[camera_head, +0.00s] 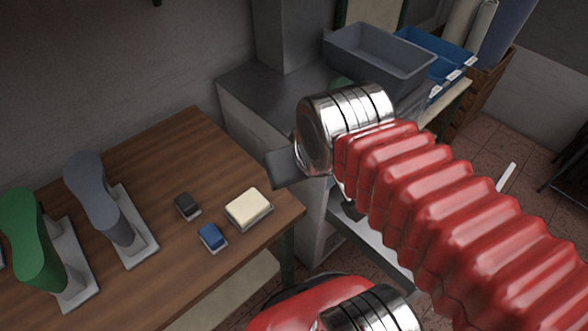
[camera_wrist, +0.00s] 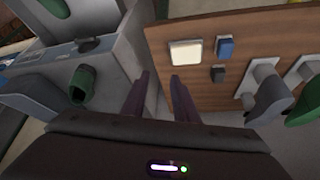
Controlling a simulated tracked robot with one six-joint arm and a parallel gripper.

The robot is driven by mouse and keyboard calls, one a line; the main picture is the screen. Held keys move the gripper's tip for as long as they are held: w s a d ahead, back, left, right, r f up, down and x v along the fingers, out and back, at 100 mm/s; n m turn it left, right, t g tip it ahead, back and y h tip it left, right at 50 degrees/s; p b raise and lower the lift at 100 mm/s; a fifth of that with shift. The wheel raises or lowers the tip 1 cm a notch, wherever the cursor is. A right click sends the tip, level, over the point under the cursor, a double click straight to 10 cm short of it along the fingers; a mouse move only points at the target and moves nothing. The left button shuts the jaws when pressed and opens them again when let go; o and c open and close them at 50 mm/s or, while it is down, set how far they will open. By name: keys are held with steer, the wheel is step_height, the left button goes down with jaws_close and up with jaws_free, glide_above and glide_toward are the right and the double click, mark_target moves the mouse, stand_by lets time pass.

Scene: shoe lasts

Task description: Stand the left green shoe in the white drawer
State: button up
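In the wrist view a green shoe (camera_wrist: 82,82) with a dark opening is on the grey cabinet top, left of my gripper (camera_wrist: 160,78). My gripper's two dark fingers are apart with nothing between them. In the head view only a bit of green (camera_head: 341,82) shows behind my arm, probably the same shoe. A pale pulled-out drawer (camera_head: 385,256) shows below my red arm, partly hidden. Another green thing (camera_wrist: 55,8) lies at the top left of the wrist view, in or over a pale surface; I cannot tell which.
The wooden table (camera_head: 165,150) bears a green last (camera_head: 32,235), a grey last (camera_head: 95,195), a cream block (camera_head: 248,207), a blue block (camera_head: 211,236) and a dark block (camera_head: 186,204). A grey bin (camera_head: 380,60) and blue crate (camera_head: 440,55) stand behind my arm.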

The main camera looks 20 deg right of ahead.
steer(key=shift+o, duration=0.3)
steer(key=shift+o, duration=0.8)
steer(key=shift+d, duration=0.1)
steer(key=shift+o, duration=0.8)
steer(key=shift+d+f, duration=0.25)
steer(key=o, duration=0.5)
steer(key=w+d+f, duration=0.1)
steer(key=d+f+m+g, duration=0.1)
steer(key=shift+w+d, duration=0.35)
steer(key=shift+c, duration=0.2)
steer(key=o, duration=0.4)
steer(key=shift+m+g+h, duration=0.4)
steer(key=shift+m+g, duration=0.1)
steer(key=shift+m, duration=0.2)
steer(key=w+d, duration=0.3)
steer(key=shift+w+d+f, duration=0.2)
steer(key=shift+o, duration=0.5)
steer(key=w+d+f+m, duration=0.1)
steer(key=w+d+m, duration=0.1)
steer(key=w+d, duration=1)
steer(key=shift+w+d+f+m+g+h, duration=0.3)
steer(key=shift+w+d+f, duration=0.1)
steer(key=shift+d, duration=0.85)
steer(key=w+d+r+t, duration=0.1)
steer(key=w+d+r, duration=0.2)
steer(key=w+d, duration=0.2)
steer(key=shift+w+h, duration=0.3)
steer(key=shift+w, duration=0.35)
